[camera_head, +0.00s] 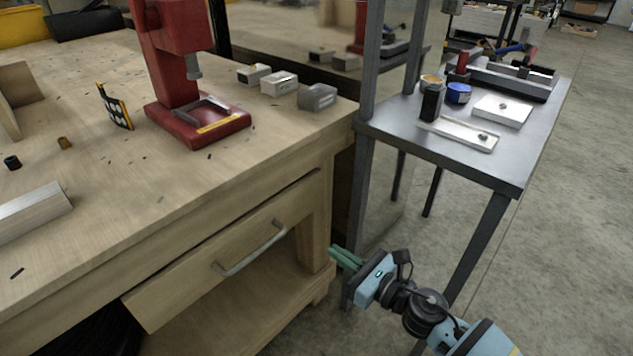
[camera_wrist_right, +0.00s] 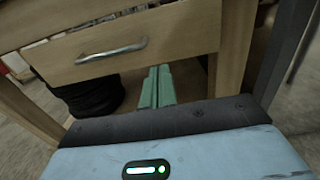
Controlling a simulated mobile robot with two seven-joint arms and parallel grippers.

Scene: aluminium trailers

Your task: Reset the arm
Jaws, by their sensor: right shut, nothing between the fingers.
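My right gripper (camera_head: 345,258) is in the lower middle of the head view, in front of the workbench's right leg and below the height of the benchtop. Its two green fingers are together with nothing between them. In the right wrist view the closed fingers (camera_wrist_right: 157,86) point toward the bench, below the drawer handle. My right arm (camera_head: 425,310) comes in from the lower right. My left gripper is not in view.
The wooden workbench (camera_head: 150,240) has a drawer (camera_head: 215,262) with a metal handle (camera_head: 250,250). A red press (camera_head: 180,90) stands on top. A grey metal table (camera_head: 520,165) holding small items stands at right. Open concrete floor (camera_head: 580,230) lies at far right.

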